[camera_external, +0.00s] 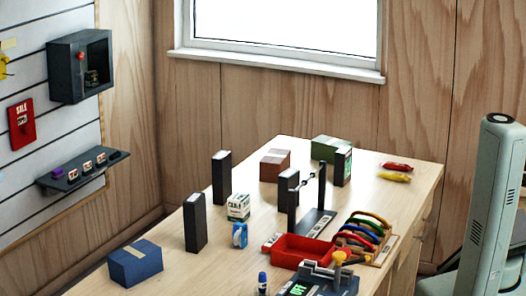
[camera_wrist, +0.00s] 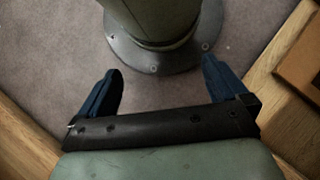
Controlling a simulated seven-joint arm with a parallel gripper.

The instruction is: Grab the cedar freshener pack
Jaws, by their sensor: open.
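My gripper (camera_wrist: 161,67) shows in the wrist view with its two blue fingers wide apart and nothing between them. It points down over the grey floor and my own base, away from the things on the desk. The external view shows part of my arm at the right edge, but not the fingers. No label there reads clearly as cedar freshener. A small white box with green print (camera_external: 238,207) stands upright on the desk (camera_external: 215,266) and could be the pack, but I cannot tell. A blue-and-white item (camera_external: 240,235) stands just in front of it.
Black upright blocks (camera_external: 195,222) stand left of the white box. A blue box (camera_external: 136,263) lies at the desk's left edge. A red tray (camera_external: 303,252), a rack of coloured loops (camera_external: 365,238) and a black stand (camera_external: 309,225) crowd the right. Wall shelf (camera_external: 82,172) holds small items.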

